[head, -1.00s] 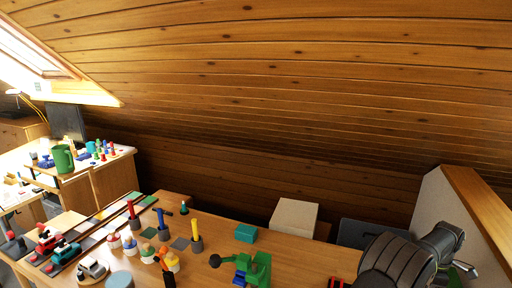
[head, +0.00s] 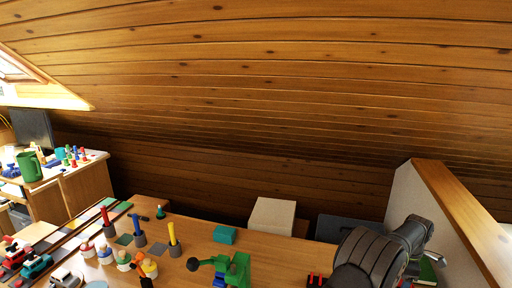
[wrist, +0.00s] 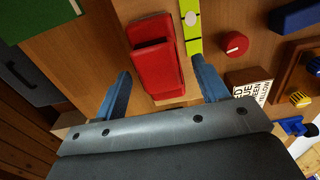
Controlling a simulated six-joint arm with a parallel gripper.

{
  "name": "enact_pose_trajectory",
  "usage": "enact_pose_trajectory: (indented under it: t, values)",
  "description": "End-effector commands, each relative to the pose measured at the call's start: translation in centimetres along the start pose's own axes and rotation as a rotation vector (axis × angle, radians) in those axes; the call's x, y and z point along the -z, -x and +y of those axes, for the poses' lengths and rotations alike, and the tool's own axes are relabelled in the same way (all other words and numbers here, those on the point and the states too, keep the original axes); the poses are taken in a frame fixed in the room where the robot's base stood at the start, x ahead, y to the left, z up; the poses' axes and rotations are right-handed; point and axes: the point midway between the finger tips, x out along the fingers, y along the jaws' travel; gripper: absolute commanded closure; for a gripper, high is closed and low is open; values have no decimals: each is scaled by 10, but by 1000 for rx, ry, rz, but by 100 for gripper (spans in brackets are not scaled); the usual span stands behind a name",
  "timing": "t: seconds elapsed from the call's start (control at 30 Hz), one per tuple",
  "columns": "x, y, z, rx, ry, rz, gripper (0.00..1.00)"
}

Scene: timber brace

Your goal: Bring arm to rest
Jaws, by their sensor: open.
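My arm (head: 372,258) is folded at the bottom right of the head view, beside a pale partition with a wooden top. My gripper (wrist: 163,90) shows in the wrist view with its two blue fingers spread wide apart. No object is gripped between them. A red oblong thing (wrist: 153,52) lies on the wooden surface beyond the fingers, in line with the gap. How far the fingertips are above it I cannot tell. The fingers do not show clearly in the head view.
The partition (head: 405,190) stands close to my arm at the right. A green vise-like thing (head: 236,270), coloured pegs and a teal block (head: 225,235) stand on the workbench. A yellow-green strip (wrist: 191,25) and red knob (wrist: 235,43) are near the gripper. A white box (head: 272,218) stands behind.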

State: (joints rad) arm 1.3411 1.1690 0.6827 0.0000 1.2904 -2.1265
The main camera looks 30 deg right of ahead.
Motion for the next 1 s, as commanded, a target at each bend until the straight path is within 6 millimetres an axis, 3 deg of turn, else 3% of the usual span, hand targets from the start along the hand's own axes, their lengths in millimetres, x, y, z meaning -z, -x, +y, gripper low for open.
enact_pose_trajectory:
  t: [0.1, 0.13, 0.3, 1.0]
  values:
    - [0, -25, 0, 1, 0, 1, 33]
    - [-1, -10, 1, -5, 0, -3, 33]
    - [-1, 26, 1, -4, 0, -2, 33]
    - [-56, 95, -106, 0, -9, 0, 33]
